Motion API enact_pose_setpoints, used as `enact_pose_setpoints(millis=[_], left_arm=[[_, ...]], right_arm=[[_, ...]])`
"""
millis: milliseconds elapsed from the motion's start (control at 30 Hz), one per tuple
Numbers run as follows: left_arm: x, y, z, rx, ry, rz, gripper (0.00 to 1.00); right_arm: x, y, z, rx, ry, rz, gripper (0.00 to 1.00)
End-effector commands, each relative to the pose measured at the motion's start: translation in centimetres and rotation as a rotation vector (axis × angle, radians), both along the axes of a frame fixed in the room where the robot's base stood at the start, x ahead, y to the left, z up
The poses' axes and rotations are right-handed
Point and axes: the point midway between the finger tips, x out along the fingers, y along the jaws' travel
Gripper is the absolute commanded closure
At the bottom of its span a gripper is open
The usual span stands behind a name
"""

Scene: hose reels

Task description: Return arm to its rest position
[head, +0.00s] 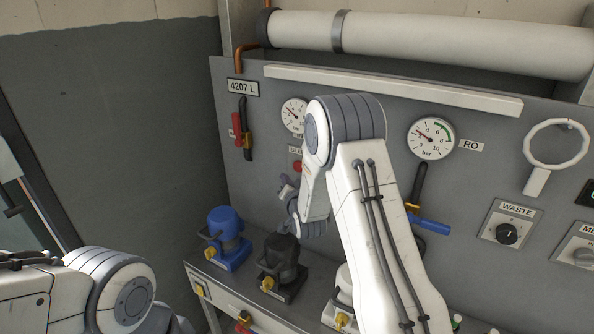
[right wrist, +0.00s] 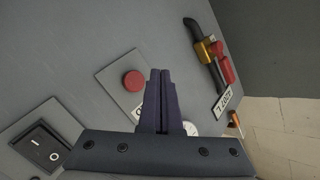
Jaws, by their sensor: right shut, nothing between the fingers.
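My right arm rises from the bottom of the head view, bends at a high elbow in front of the grey panel (head: 380,92) and comes down on its far side. My right gripper (head: 285,184) is small and partly hidden by the arm there. In the right wrist view its two dark fingers (right wrist: 160,74) lie together, shut and empty, in front of the panel close to a red button (right wrist: 133,81). Whether they touch the panel I cannot tell. Part of my left arm shows at the lower left of the head view; its gripper is not in view.
A red-handled valve (head: 240,128), a gauge (head: 431,138) and a blue-handled valve (head: 428,224) stick out from the panel. A blue pump (head: 228,233) and a black pump (head: 283,258) stand on the ledge below. A rocker switch (right wrist: 42,146) shows in the wrist view.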

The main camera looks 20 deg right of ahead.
Motion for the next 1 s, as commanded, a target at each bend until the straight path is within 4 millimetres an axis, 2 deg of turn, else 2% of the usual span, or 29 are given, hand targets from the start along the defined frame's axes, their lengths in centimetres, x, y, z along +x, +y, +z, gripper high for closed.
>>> enact_pose_setpoints(millis=[167,567,667,767,867,967,1000], left_arm=[[0.0,0.0,-0.2,0.0,0.0,0.0,1.0],[0.0,0.0,-0.2,0.0,0.0,0.0,1.0],[0.0,0.0,-0.2,0.0,0.0,-0.001,1.0],[0.0,0.0,-0.3,0.0,0.0,-0.001,1.0],[0.0,0.0,-0.4,0.0,0.0,-0.001,1.0],[0.0,0.0,-0.6,0.0,0.0,-0.001,1.0],[0.0,0.0,-0.6,0.0,0.0,-0.001,1.0]], right_arm=[[-0.5,0.6,0.0,0.0,-0.002,-0.001,1.0],[-0.5,0.6,0.0,0.0,-0.001,-0.001,1.0],[-0.6,1.4,0.2,-0.007,0.018,0.014,1.0],[-1.2,4.2,0.4,-0.032,0.093,0.067,1.0],[-3.2,8.8,0.5,-0.085,0.228,0.166,1.0],[-7.1,13.9,0.5,-0.164,0.391,0.296,1.0],[-9.1,15.7,0.4,-0.198,0.459,0.352,1.0]])
